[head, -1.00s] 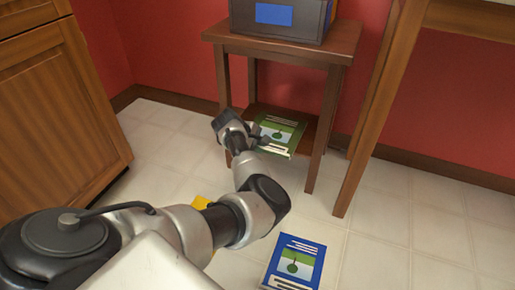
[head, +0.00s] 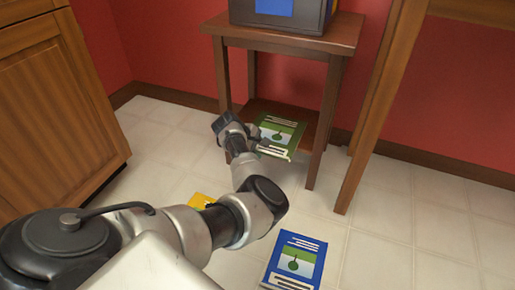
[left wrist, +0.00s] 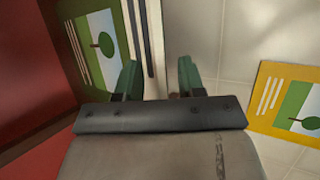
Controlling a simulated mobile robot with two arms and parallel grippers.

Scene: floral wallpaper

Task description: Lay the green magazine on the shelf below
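The green magazine (head: 280,134) lies on the lower shelf (head: 262,108) of the small wooden side table, its near end sticking out past the shelf's front edge. My left gripper (head: 256,140) is at the magazine's near left side. In the left wrist view its two fingers (left wrist: 159,72) are spread apart. The green magazine (left wrist: 98,40) is at the left there, with its pale edge by the left finger; the right finger is over the floor. The gap between the fingers looks empty. My right gripper is not in view.
A blue magazine (head: 296,262) and a yellow magazine (head: 203,201) lie on the tiled floor; the yellow one also shows in the left wrist view (left wrist: 285,100). A dark box (head: 282,14) stands on the table top (head: 335,40). A cabinet (head: 60,110) is at the left.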

